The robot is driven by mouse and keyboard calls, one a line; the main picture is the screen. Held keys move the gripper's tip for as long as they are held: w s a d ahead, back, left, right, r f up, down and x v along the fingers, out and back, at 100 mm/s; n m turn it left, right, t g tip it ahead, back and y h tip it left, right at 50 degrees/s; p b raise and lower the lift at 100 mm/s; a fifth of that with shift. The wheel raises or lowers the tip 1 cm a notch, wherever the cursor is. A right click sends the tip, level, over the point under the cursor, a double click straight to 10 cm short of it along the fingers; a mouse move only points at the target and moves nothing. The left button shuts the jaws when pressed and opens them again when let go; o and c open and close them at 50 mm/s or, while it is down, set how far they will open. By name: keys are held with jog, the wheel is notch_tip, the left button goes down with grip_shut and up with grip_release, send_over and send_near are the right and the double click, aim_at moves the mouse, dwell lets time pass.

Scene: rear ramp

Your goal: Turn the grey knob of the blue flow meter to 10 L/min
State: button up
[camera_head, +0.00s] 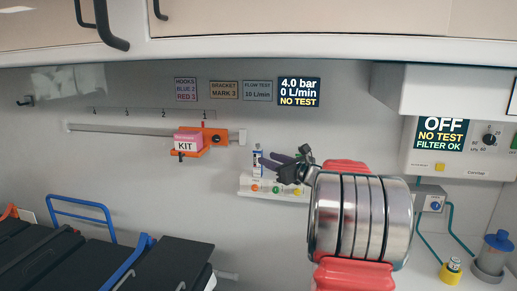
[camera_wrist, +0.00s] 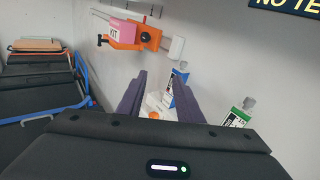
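The blue flow meter (camera_head: 257,160) stands upright on a white wall block (camera_head: 247,185), just left of my gripper (camera_head: 268,160) in the head view. In the wrist view the blue flow meter (camera_wrist: 179,80) shows beside the right finger, which hides part of it. Its grey knob (camera_wrist: 183,66) appears at its top, small and hard to read. My gripper (camera_wrist: 160,80) is open, its purple fingers apart with nothing held between them. A wall display (camera_head: 299,92) reads 4.0 bar, 0 L/min, NO TEST. A sign (camera_head: 258,90) gives the flow test as 10 L/min.
A stretcher (camera_head: 110,255) lies below left.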

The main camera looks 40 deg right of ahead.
jog(key=d, duration=0.1)
jog(key=d+m, duration=0.1)
jog(key=d, duration=0.1)
jog(key=s+d+m+h, duration=0.1)
jog(key=d, duration=0.1)
send_near(259, 145)
jog(key=w, duration=0.8)
jog(key=shift+d+f, duration=0.25)
jog(key=shift+d, duration=0.15)
jog(key=shift+c, duration=0.5)
grip_shut()
